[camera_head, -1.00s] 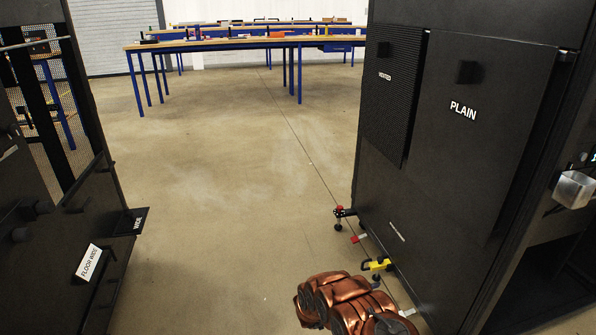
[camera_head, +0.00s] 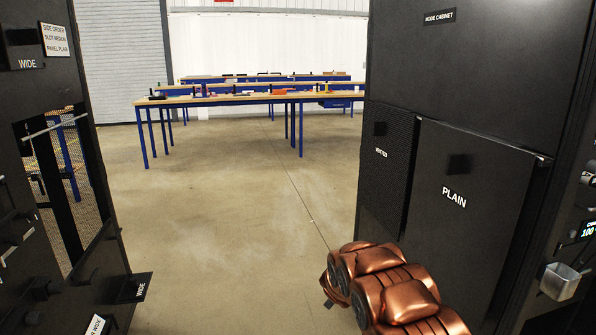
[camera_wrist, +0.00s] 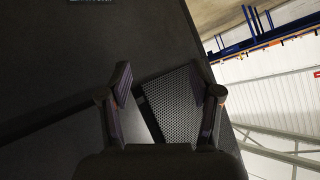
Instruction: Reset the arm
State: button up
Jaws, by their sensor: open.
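My copper-coloured arm (camera_head: 390,285) shows at the bottom right of the head view, in front of the black node cabinet (camera_head: 470,60). My gripper (camera_wrist: 165,100) shows in the wrist view with its two dark fingers apart and nothing between them. Beyond the fingers is the cabinet's dark face with a perforated vented panel (camera_wrist: 180,110). I cannot tell the exact gap between the fingers and the panel. My gripper's fingers are not clear in the head view.
A plain panel (camera_head: 465,200) hangs on the cabinet at right, with a small metal box (camera_head: 560,281) at its side. A black rack (camera_head: 60,250) with labels stands at left. Blue-legged workbenches (camera_head: 230,99) stand far back. The floor (camera_head: 240,210) between is clear.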

jog(key=s+a+r+n+g+y+p, duration=0.25)
jog(key=s+r+p, duration=0.25)
jog(key=s+r, duration=0.6)
jog(key=s+a+r+n+g+y+p, duration=0.2)
jog(key=s+a+r+n+y+p, duration=0.3)
jog(key=s+r, duration=0.7)
jog(key=s+d+r+g+h+p, duration=0.1)
jog(key=s+r+p, duration=0.3)
jog(key=s, duration=0.9)
jog(key=s+d+r+n+g+h+p, duration=0.1)
jog(key=s+d+r+g+p, duration=0.3)
jog(key=s, duration=0.9)
jog(key=s+d+r+g+h+p, duration=0.1)
jog(key=s+d+r+g+p, duration=0.1)
jog(key=s+r, duration=0.6)
jog(key=s+g+p, duration=0.1)
jog(key=s+p, duration=0.1)
jog(key=s, duration=0.3)
jog(key=shift+s+d+r+h, duration=0.2)
jog(key=shift+d+r+h, duration=0.15)
jog(key=shift+d, duration=0.05)
jog(key=shift+n, duration=0.25)
